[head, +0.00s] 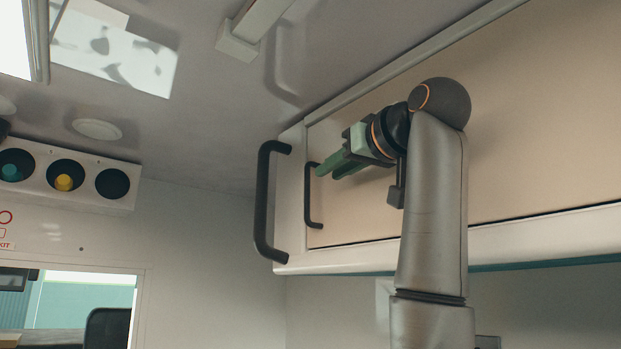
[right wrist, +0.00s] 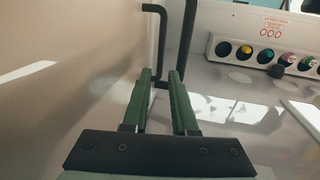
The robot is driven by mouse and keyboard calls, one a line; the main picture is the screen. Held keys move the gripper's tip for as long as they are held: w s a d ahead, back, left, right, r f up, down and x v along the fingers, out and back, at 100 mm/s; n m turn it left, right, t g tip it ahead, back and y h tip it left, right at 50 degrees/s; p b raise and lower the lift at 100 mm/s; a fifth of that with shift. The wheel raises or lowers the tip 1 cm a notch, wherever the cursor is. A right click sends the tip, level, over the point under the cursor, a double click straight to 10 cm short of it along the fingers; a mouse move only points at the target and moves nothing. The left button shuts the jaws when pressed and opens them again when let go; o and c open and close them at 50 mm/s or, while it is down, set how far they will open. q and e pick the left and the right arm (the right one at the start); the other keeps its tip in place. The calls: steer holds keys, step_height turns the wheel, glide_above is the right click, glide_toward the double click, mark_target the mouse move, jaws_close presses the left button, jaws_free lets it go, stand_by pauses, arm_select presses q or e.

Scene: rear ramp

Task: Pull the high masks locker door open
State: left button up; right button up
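The high masks locker door (head: 520,120) is a wide beige panel, high on the wall in the head view, and it looks closed in its pale frame. Its thin black handle (head: 308,195) stands upright near the left edge. My right gripper (head: 322,172) reaches left along the door, its green fingertips close to the handle. In the right wrist view its two fingers (right wrist: 161,73) are apart, and the handle (right wrist: 162,40) shows ahead, its near end in line with the gap. I cannot tell whether they touch it. My left gripper is not in view.
A thicker black grab bar (head: 262,200) is fixed to the locker's end, just left of the handle; it also shows in the right wrist view (right wrist: 187,40). A white panel (head: 65,180) with round coloured holders is at left. The ceiling is close above.

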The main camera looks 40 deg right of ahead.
mark_target(309, 185)
steer(key=w, duration=0.2)
steer(key=w+p, duration=0.1)
steer(key=w, duration=0.2)
steer(key=w+d+p, duration=0.1)
steer(key=w, duration=0.1)
steer(key=shift+w+r, duration=0.1)
steer(key=shift+w, duration=0.1)
steer(key=shift+w+p, duration=0.35)
steer(key=shift+w, duration=0.05)
jaws_close()
stand_by(0.8)
